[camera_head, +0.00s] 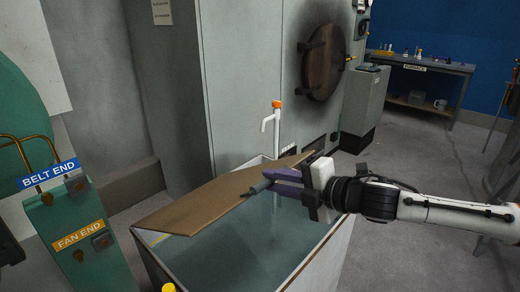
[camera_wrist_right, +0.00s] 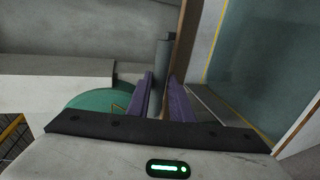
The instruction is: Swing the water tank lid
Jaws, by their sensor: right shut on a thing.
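The water tank (camera_head: 330,250) is a pale open-topped box with blue-grey water inside. Its lid (camera_head: 195,208) is a flat brown board lying over the back and left part of the opening, and water shows in front of it. A grey cylindrical handle (camera_head: 258,187) sits at the lid's front edge. My right gripper (camera_head: 270,180) has its purple fingers shut on this handle. In the right wrist view the handle (camera_wrist_right: 162,62) stands between the fingers, beside the brown lid (camera_wrist_right: 186,45). My left gripper is not in view.
A white tap (camera_head: 272,122) with an orange top stands behind the tank. A large grey cabinet (camera_head: 245,70) with a round brown door (camera_head: 325,62) rises behind. A green machine (camera_head: 80,230) labelled BELT END and FAN END stands at left. Open floor lies to the right.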

